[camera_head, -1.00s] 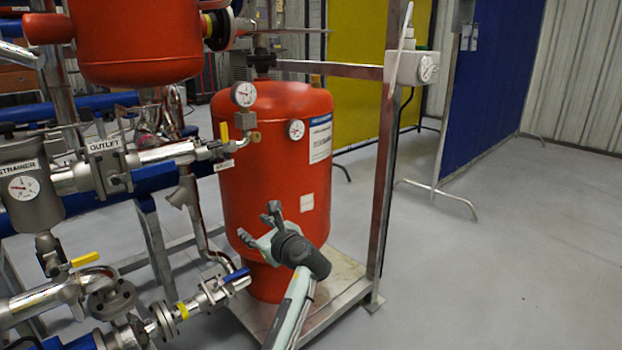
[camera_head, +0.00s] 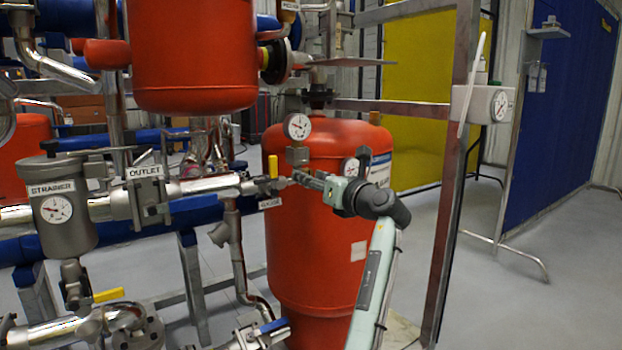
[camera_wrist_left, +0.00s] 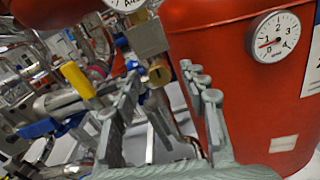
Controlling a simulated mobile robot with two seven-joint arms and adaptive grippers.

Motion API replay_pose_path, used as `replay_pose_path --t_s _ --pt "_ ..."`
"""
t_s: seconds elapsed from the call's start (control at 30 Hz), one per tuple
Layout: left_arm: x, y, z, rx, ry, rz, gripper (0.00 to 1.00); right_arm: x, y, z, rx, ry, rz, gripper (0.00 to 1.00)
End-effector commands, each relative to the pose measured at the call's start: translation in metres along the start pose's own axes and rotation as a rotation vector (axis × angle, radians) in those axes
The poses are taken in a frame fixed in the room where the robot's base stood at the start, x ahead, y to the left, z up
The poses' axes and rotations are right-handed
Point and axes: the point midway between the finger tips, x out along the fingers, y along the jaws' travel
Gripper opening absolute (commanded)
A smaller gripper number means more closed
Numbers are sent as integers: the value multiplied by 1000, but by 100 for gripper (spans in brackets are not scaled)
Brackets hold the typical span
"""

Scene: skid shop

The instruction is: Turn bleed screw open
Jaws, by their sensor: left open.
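In the left wrist view a small brass fitting (camera_wrist_left: 159,73), which looks like the bleed screw, sits below a grey block (camera_wrist_left: 143,38) under a gauge. In the head view the block (camera_head: 298,156) is under the gauge, and my gripper partly hides the fitting. My left gripper (camera_head: 300,179) points left at the pipe end, in front of the red tank. In the left wrist view its fingers (camera_wrist_left: 160,85) are apart, with the brass fitting showing between their tips. I see no clear contact, and the slot or turn of the screw is too small to tell. My right gripper is not in view.
A yellow lever (camera_wrist_left: 78,80) and a pipe lie left of the fingers. The red tank (camera_head: 318,235) is close behind, with a second gauge (camera_wrist_left: 273,37). A steel frame post (camera_head: 455,190) stands to the right. Open floor (camera_head: 540,315) lies beyond it.

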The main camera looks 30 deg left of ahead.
Motion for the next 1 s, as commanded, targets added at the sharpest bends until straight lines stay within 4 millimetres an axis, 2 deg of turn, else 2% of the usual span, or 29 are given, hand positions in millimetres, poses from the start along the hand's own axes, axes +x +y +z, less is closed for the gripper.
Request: replay_pose_path --t_s 0.13,0.37,0.7,0.93,1.0 --pt "7 0 1 -1 -1 0 44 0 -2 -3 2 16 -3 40" --pt "8 0 0 -1 -1 0 42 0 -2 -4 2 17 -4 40" --pt "7 0 0 -1 0 -1 0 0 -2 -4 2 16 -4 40" --pt "7 0 0 -9 -1 -1 0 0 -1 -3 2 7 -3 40" --pt "7 0 1 -19 -1 -1 0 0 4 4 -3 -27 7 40"
